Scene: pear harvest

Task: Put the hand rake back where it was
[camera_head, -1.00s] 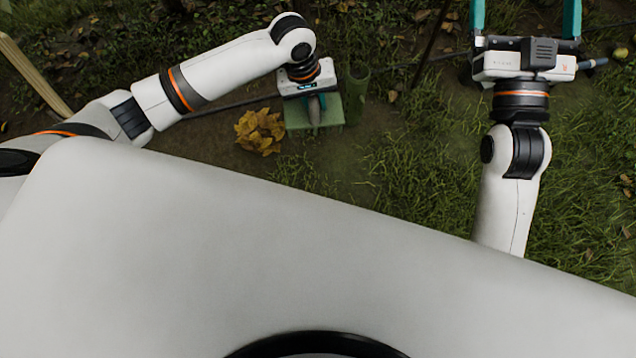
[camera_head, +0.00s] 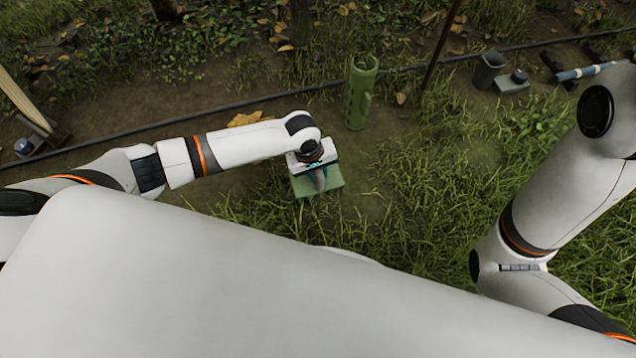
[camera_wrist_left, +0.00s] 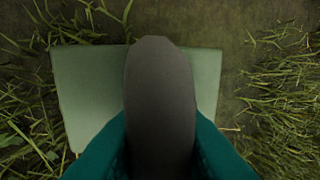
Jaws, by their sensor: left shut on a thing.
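My left gripper (camera_head: 320,178) points down over a pale green flat pad (camera_head: 334,180) on the ground. Its teal fingers are shut on a grey, rounded handle, which I take to be the hand rake (camera_head: 320,181). In the left wrist view the handle (camera_wrist_left: 160,95) stands large between the fingers, in front of the green pad (camera_wrist_left: 85,85). The rake's head is not visible, and I cannot tell whether the rake touches the pad. My right arm comes in at the right, but its gripper is not in view.
A grey cup (camera_head: 488,70), a small box with a dark knob (camera_head: 513,82) and a blue-and-white rod (camera_head: 590,72) are at the back right. A dark hose crosses behind. Grass lies around the pad.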

